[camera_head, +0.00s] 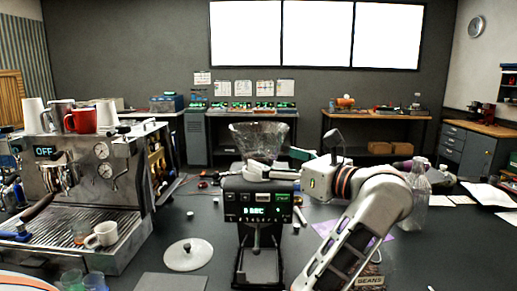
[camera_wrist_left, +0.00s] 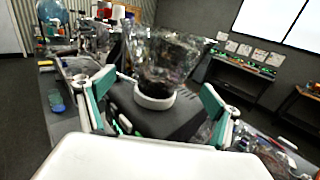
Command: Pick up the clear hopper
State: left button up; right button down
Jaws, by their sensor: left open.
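The clear hopper (camera_head: 258,135) sits upright on top of the black grinder (camera_head: 258,210) in the head view. It also shows in the left wrist view (camera_wrist_left: 165,58), with a white collar at its base. My left gripper (camera_head: 275,163) is at the height of the hopper's base, reaching in from the right side of the picture. In the left wrist view its two teal-padded fingers (camera_wrist_left: 155,95) are spread apart, one on each side of the hopper's collar, with visible gaps. The gripper is open and holds nothing. My right gripper is not in view.
An espresso machine (camera_head: 85,185) with cups on top stands at the left. A round lid (camera_head: 188,254) lies on the dark table in front of it. A clear bottle (camera_head: 418,190) stands behind my arm at the right. Papers (camera_head: 488,194) lie at the far right.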

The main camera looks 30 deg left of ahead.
pick_arm(q)
jog(key=p+x, duration=0.1)
jog(key=x, duration=0.5)
jog(key=c, duration=1.4)
